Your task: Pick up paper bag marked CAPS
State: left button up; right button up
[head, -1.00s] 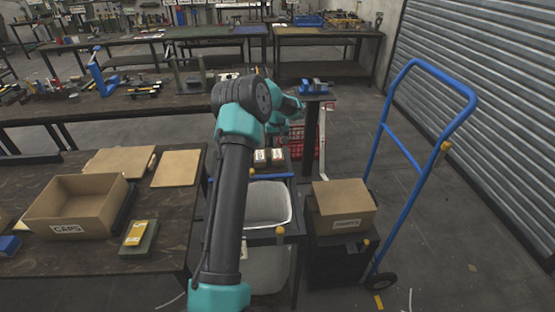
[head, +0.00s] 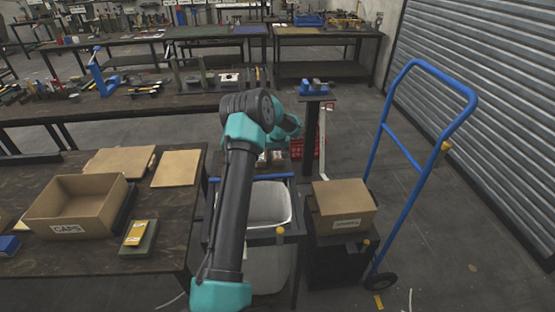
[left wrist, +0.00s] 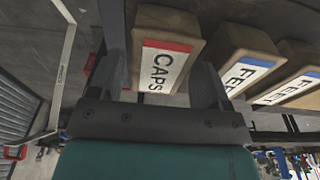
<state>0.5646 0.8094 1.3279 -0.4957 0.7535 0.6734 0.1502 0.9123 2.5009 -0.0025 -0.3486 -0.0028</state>
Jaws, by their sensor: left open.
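The paper bag marked CAPS (left wrist: 165,55) is brown, with a white label and a red band. In the left wrist view it stands between the two fingers of my left gripper (left wrist: 160,70), which is open. I cannot tell whether either finger touches it. In the head view, small brown bags (head: 277,158) show partly behind my left arm, too small to read. The left gripper's fingers are hidden there behind its own arm. My right gripper is not in view.
Two bags with blue-banded labels (left wrist: 242,70) (left wrist: 300,85) stand close to the right in the left wrist view. An open cardboard box labelled CAPS (head: 75,205) is on the left table. A closed box (head: 343,204) and blue hand truck (head: 378,135) stand right.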

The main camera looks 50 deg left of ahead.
pick_arm(q)
notch_tip(320, 180, down, 2)
jog(key=shift+w+f, duration=0.1)
jog(key=shift+f, duration=0.05)
dwell(0.4)
jog(key=c, duration=0.8)
jog(key=shift+o, duration=0.2)
jog(key=shift+r, duration=1.75)
jog(key=shift+d+r, duration=0.1)
jog(key=shift+d, duration=0.05)
jog(key=s+d+r, duration=0.1)
jog(key=s+d, duration=0.9)
jog(key=d, duration=0.1)
jog(key=shift+s+d+r, duration=0.2)
jog(key=shift+s+d, duration=0.1)
